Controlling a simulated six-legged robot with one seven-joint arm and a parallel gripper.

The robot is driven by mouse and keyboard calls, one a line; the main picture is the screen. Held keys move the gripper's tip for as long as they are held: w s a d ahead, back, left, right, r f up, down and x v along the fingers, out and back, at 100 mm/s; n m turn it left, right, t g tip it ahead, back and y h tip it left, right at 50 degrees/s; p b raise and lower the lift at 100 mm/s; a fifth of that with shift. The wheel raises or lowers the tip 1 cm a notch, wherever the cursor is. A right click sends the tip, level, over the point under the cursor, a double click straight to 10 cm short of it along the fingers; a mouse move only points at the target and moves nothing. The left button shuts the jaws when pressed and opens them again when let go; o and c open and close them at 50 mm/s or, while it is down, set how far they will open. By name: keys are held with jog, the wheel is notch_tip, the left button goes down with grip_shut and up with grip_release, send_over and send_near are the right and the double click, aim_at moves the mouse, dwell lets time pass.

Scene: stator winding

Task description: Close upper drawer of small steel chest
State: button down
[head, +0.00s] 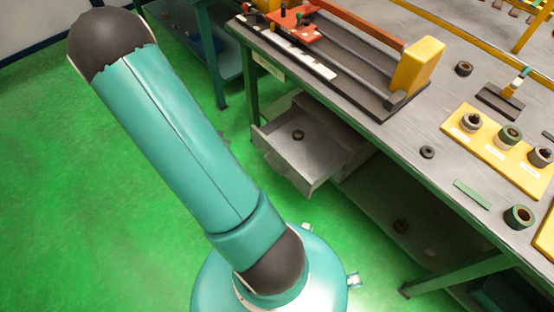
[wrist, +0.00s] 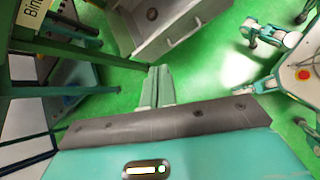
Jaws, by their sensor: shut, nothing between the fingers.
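The small steel chest hangs under the workbench in the head view. Its upper drawer (head: 313,178) is pulled out, and a dark ring (head: 298,135) lies inside it. The drawer (wrist: 178,38) also shows at the top of the wrist view, with the ring (wrist: 152,14) in it. My gripper (wrist: 160,70) is shut and empty in the wrist view, over the green floor in the picture. Its tips appear just below the drawer and apart from it, though depth is hard to judge. In the head view my arm hides my gripper.
The workbench (head: 400,135) carries a winding fixture with a yellow end block (head: 418,66) and a yellow tray (head: 470,145) of coils. A lower shelf (head: 375,205) runs beneath it. Green bench legs stand at left in the wrist view. Open green floor (head: 90,200) lies left of the bench.

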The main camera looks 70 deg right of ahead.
jog(key=s+d+f+n, duration=0.25)
jog(key=s+f, duration=0.25)
jog(key=f, duration=0.3)
jog(key=s+d+f+n, duration=0.1)
jog(key=s+f+n, duration=0.25)
jog(key=f, duration=0.45)
jog(key=m, duration=0.1)
send_near(284, 160)
jog(key=shift+g, duration=0.4)
jog(key=x, duration=0.5)
jog(key=shift+w+a+f, duration=0.15)
jog(key=shift+w+f, duration=0.2)
jog(key=shift+f, duration=0.1)
jog(key=shift+s+d, duration=0.2)
jog(key=shift+d, duration=0.25)
